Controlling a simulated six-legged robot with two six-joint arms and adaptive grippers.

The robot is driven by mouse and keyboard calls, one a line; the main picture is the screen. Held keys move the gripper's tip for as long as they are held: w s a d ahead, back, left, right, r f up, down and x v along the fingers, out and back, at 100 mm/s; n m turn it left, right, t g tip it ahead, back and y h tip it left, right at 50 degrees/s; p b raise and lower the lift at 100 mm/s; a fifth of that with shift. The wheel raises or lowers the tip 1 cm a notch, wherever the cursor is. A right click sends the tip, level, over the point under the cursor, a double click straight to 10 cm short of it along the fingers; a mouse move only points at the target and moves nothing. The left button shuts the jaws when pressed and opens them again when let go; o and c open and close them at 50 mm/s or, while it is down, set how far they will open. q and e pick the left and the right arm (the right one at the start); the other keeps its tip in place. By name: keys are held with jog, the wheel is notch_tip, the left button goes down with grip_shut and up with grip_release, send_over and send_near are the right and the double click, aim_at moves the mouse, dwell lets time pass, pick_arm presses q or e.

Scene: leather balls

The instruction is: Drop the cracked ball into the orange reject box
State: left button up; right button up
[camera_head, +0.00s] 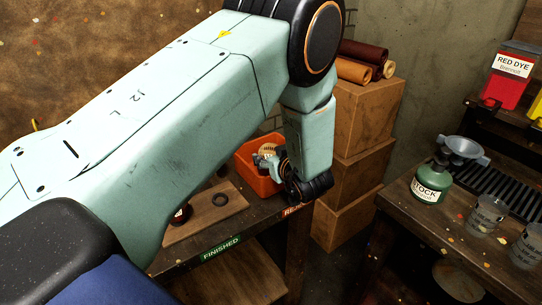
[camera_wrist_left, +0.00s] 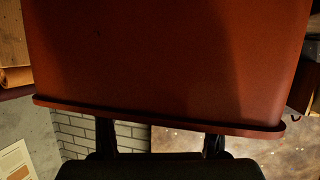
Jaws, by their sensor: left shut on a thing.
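The orange reject box (camera_head: 246,181) stands on the wooden bench beside a partly hidden red label in the head view. My left gripper (camera_head: 267,159) reaches over the box's opening from the right. Any crack is too small to make out. In the left wrist view the box's wall and rim (camera_wrist_left: 160,118) fill the upper part. The two fingers (camera_wrist_left: 160,140) run behind the rim, so their tips and the ball are hidden there. My right gripper is not in view.
Stacked cardboard boxes (camera_head: 362,120) stand behind to the right. A second bench holds a green stock bottle (camera_head: 431,183) and clear cups (camera_head: 487,215).

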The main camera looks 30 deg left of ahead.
pick_arm(q)
jog(key=shift+a+f, duration=0.15)
jog(key=shift+a, duration=0.15)
jog(key=shift+w+f, duration=0.1)
jog(key=shift+f, duration=0.05)
jog(key=shift+d+f, duration=0.1)
jog(key=shift+d, duration=0.15)
jog(key=shift+f+b, duration=0.2)
jog(key=shift+b, duration=0.15)
jog(key=shift+a, duration=0.15)
jog(key=o, duration=0.9)
jog(key=shift+f, duration=0.1)
jog(key=o, duration=0.3)
jog(key=shift+o, duration=0.2)
